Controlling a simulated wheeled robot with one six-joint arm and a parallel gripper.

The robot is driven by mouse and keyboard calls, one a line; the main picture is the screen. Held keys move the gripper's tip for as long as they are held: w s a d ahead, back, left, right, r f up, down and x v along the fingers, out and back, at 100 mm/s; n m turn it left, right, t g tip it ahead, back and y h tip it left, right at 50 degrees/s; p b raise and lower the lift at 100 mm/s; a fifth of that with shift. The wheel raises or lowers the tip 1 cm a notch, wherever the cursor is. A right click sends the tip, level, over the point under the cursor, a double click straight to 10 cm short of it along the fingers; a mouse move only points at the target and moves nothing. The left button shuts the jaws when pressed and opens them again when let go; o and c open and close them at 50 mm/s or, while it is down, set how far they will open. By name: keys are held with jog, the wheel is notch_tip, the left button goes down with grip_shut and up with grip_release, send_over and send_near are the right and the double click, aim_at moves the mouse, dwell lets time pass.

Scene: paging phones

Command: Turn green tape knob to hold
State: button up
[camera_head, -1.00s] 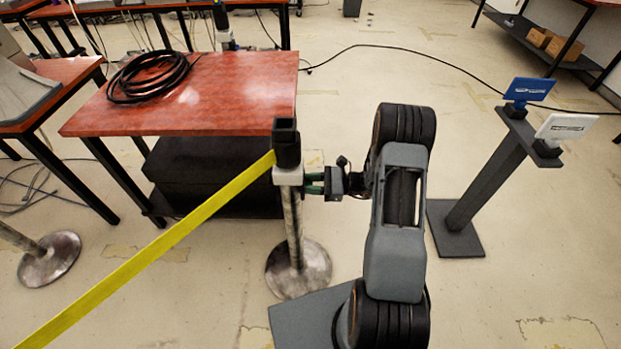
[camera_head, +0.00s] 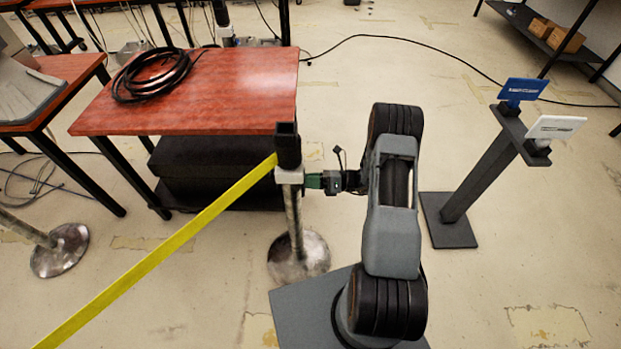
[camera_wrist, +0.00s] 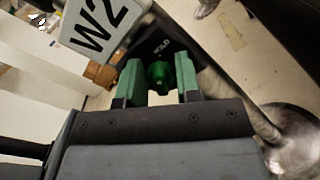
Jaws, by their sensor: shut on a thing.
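My gripper (camera_wrist: 160,88) has green fingers shut on the knob, one on each side. In the head view, my gripper (camera_head: 313,181) reaches the post's pale collar (camera_head: 289,175) from the right, and the knob is hidden there. A yellow tape (camera_head: 160,250) runs from the black post head (camera_head: 287,145) down to the lower left. The knob's exact angle is hard to tell.
A white W2 sign (camera_wrist: 103,27) is close beside the fingers in the wrist view. A red table (camera_head: 225,85) with coiled black cable (camera_head: 155,75) stands behind the post. A stand (camera_head: 485,180) with blue and white cards is at right.

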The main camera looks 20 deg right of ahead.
jog(key=shift+m, duration=0.7)
jog(key=shift+w+p, duration=0.1)
jog(key=shift+p, duration=0.2)
jog(key=o, duration=0.6)
jog(key=shift+c, duration=0.2)
jog(key=shift+d, duration=0.15)
jog(key=b+v, duration=0.1)
jog(key=v, duration=1.2)
jog(key=shift+d, duration=0.25)
